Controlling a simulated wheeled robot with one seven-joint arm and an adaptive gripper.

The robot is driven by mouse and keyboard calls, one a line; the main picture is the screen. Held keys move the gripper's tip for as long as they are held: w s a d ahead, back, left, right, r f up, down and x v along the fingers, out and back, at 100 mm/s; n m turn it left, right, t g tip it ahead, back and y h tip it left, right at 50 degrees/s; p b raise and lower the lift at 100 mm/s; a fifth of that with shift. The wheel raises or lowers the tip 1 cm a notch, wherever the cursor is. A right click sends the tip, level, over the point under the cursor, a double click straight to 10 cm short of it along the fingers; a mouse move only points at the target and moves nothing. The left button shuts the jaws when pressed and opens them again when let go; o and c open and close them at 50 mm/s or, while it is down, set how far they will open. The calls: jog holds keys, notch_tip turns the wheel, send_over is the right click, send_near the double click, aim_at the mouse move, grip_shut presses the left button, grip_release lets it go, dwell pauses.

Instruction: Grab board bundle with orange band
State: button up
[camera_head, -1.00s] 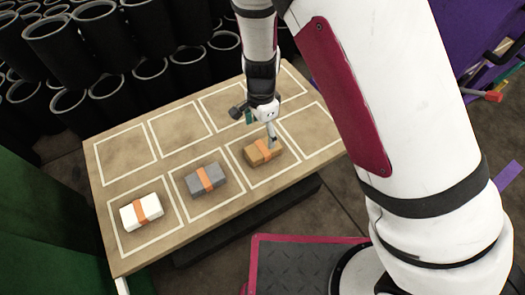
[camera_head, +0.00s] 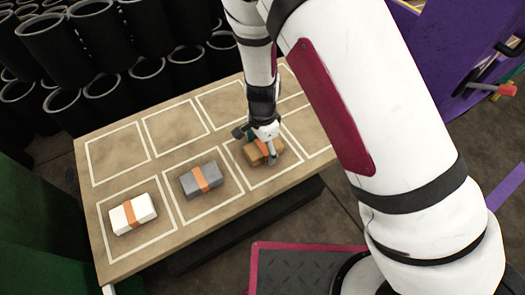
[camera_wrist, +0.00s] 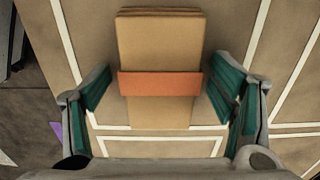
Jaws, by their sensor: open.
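The board bundle (camera_head: 250,154) is a stack of brown boards with an orange band around its middle. It lies in a white-outlined square on the table. In the wrist view the bundle (camera_wrist: 160,48) lies between the two fingers, with its orange band (camera_wrist: 160,84) across it. My gripper (camera_head: 268,153) is over the bundle in the head view and hides part of it. In the wrist view my gripper (camera_wrist: 160,90) is open, with a teal-padded finger on each side and a visible gap between each finger and the bundle.
A grey bundle (camera_head: 189,187) and a white bundle (camera_head: 121,222), each with an orange band, lie in squares to the left on the table (camera_head: 215,230). The back squares I can see are empty. Black sleeves (camera_head: 130,71) stand behind the table.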

jog(key=c, duration=1.3)
jog(key=shift+r, duration=0.15)
